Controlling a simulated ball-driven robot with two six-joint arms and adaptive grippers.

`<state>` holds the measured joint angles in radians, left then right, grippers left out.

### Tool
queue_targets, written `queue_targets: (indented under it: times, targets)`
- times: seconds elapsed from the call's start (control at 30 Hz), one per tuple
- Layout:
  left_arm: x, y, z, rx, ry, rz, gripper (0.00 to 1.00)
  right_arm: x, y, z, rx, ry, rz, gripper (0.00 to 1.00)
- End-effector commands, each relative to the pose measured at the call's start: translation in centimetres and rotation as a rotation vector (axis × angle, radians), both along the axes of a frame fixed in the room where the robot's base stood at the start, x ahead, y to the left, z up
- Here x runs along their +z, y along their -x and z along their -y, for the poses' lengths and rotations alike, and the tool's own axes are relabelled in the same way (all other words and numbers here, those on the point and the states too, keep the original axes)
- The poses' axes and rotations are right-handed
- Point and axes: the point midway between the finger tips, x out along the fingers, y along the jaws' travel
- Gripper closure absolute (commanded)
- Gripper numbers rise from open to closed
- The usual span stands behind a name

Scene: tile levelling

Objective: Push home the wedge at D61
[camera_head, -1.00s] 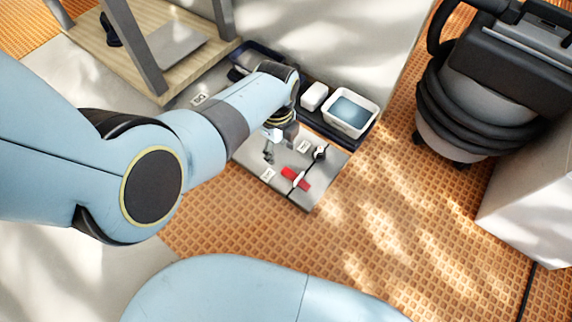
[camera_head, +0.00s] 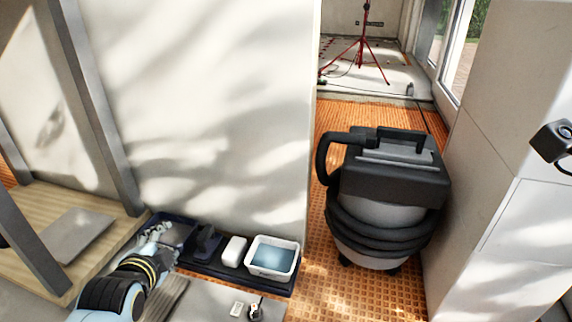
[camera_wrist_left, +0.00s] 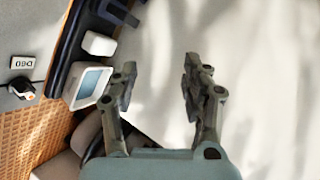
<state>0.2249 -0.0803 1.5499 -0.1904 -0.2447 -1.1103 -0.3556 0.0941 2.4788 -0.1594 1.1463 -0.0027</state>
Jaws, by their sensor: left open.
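The grey tile (camera_head: 205,300) is cut by the bottom edge of the head view. On it are a small white label (camera_head: 237,308) and a dark clip piece (camera_head: 254,313). In the left wrist view a label (camera_wrist_left: 22,63) and a black-and-orange clip piece (camera_wrist_left: 22,90) lie at the left; I cannot read the label surely. No red wedge shows, and I cannot pick out D61. My left gripper (camera_head: 160,238) is open and empty, above the left end of the dark tray. In the left wrist view its fingers (camera_wrist_left: 160,75) stand apart against the pale wall. My right gripper is out of view.
The dark tray (camera_head: 220,274) along the wall holds a white block (camera_head: 234,251) and a white tub (camera_head: 268,276) of water. A black and grey vacuum (camera_head: 385,205) stands right. A wooden platform with grey posts is left. Orange matting (camera_head: 330,115) leads to a red tripod (camera_head: 363,45).

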Motion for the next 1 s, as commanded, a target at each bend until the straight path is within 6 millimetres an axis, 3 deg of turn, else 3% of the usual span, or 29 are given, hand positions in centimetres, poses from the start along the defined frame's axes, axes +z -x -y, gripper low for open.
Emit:
queue_targets:
  times: [0.3, 0.5, 0.83, 1.0]
  targets:
    - [6.7, 0.7, -1.0, 0.035, 0.136, 0.265, 0.52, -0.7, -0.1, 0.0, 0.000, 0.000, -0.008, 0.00]
    - [9.7, 1.3, -1.2, 0.035, 0.199, 0.372, 0.52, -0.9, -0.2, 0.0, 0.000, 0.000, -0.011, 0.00]
    - [11.0, 1.6, -1.2, 0.031, 0.226, 0.417, 0.52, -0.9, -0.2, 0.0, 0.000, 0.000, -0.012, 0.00]
    - [9.4, 3.2, -1.3, 0.034, 0.221, 0.379, 0.52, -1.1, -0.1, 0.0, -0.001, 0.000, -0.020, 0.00]
